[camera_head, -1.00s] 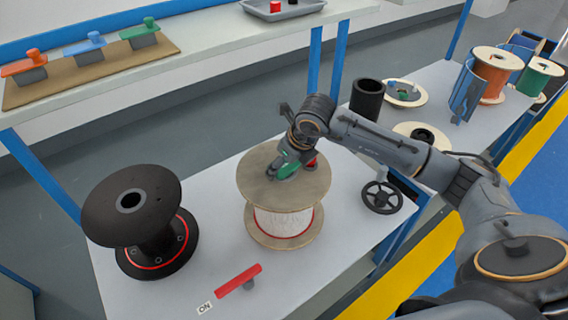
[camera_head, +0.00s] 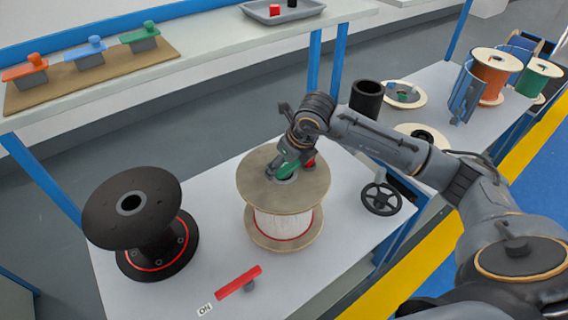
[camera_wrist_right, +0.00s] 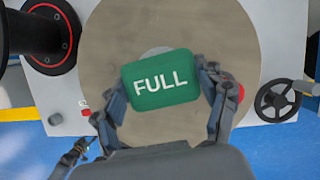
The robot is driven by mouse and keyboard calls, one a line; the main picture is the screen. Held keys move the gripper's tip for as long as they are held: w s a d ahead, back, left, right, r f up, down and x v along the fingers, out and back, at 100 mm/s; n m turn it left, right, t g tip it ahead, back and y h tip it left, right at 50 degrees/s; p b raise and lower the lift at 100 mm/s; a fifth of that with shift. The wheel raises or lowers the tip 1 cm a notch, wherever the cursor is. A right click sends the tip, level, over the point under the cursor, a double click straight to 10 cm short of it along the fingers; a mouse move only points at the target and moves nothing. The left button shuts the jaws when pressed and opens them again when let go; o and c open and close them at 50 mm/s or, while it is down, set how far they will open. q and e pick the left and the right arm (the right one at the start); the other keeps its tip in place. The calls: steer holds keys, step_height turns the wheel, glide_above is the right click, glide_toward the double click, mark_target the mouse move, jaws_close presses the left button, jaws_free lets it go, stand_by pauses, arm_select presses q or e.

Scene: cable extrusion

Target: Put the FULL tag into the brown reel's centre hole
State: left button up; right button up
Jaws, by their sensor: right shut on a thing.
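The green FULL tag (camera_wrist_right: 161,80) is held between the fingers of my right gripper (camera_wrist_right: 166,92), its white lettering facing the wrist camera. In the head view my right gripper (camera_head: 290,163) is over the top of the brown reel (camera_head: 310,188), with the green tag (camera_head: 286,170) at the reel's centre. A grey ring of the centre hole shows just below the tag; the tag and gripper hide the rest. In the wrist view the tag covers most of the hole on the brown flange (camera_wrist_right: 215,35). I cannot tell whether the tag touches the reel.
A black reel (camera_head: 110,215) stands to the left on the table (camera_head: 180,295). A red lever (camera_head: 238,281) and an ON label (camera_head: 205,309) are in front. A black handwheel (camera_head: 381,198) is at the right. A small red part (camera_head: 310,163) shows beside the gripper.

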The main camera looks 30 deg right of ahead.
stand_by(0.5)
steer(key=shift+f+b, duration=0.65)
steer(key=shift+b, duration=0.2)
steer(key=shift+f, duration=0.25)
steer(key=shift+s+f, duration=0.1)
steer(key=shift+s, duration=0.05)
steer(key=shift+r, duration=0.25)
steer(key=shift+r, duration=0.6)
steer(key=shift+w, duration=0.2)
stand_by(0.7)
steer(key=shift+s+f+b, duration=0.1)
steer(key=shift+f+b, duration=0.65)
